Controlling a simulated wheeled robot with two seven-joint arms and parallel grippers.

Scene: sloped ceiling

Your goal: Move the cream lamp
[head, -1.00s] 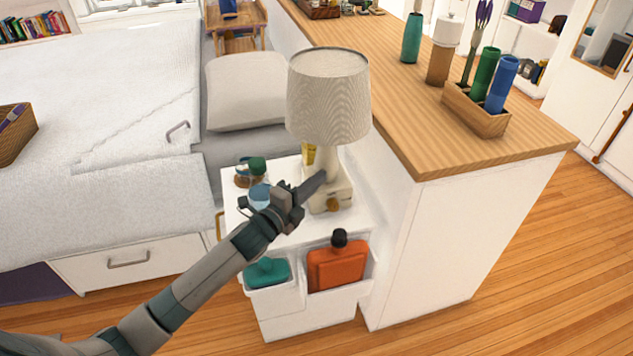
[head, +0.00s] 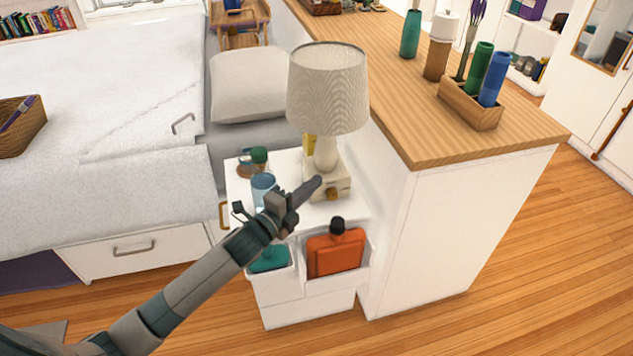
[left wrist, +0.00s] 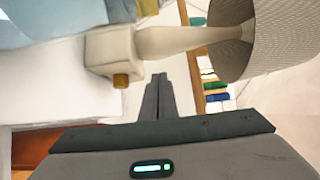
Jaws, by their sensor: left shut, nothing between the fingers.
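The cream lamp (head: 327,95) stands upright on the white nightstand (head: 240,190), with a ribbed shade and a square base with a round brown knob. My left gripper (head: 316,184) is shut and empty, its fingertips in front of the lamp base in the head view. In the left wrist view the lamp (left wrist: 117,50) lies sideways in the picture, and the shut fingers (left wrist: 158,82) point toward its base and stem. I see no grip on the lamp; whether the fingertips touch it I cannot tell. My right gripper is not in view.
A blue cup (head: 263,188) and a green-capped jar (head: 259,158) share the nightstand. An orange bottle (head: 336,252) and a teal bottle (head: 269,259) sit in front bins. A wooden-topped counter (head: 430,120) stands close right; the bed (head: 100,150) is left.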

